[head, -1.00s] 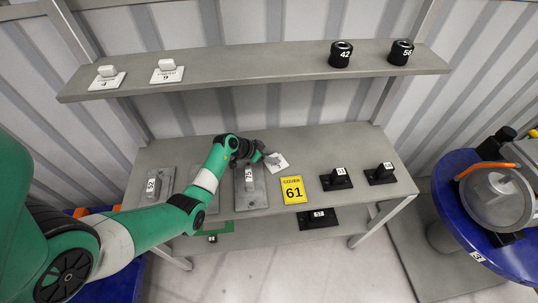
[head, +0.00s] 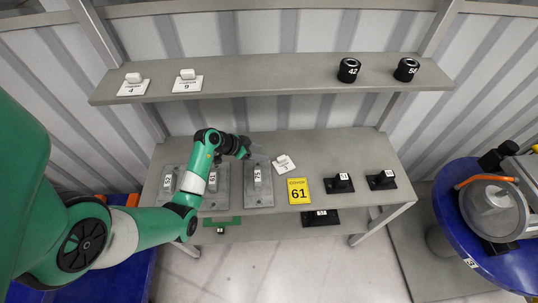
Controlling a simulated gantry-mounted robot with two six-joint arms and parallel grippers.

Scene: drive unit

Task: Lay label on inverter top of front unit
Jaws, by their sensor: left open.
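Three white plates with pale knobs look like labels. One lies tilted on the table (head: 284,164), and two numbered 4 (head: 132,88) and 9 (head: 187,85) sit on the upper shelf. My left gripper (head: 246,150) is open and empty over the back of the table, left of the tilted label and apart from it. A drive unit with a grey round housing and orange handle (head: 489,205) stands at the right, cut by the picture edge. I cannot tell which part is the inverter top. My right gripper is out of view.
Grey plates including number 75 (head: 258,186), a yellow plate 61 (head: 299,191) and black handled parts (head: 340,184) line the table (head: 330,150). Black cylinders (head: 349,69) stand on the upper shelf (head: 270,75). A blue round platform (head: 446,205) carries the drive unit.

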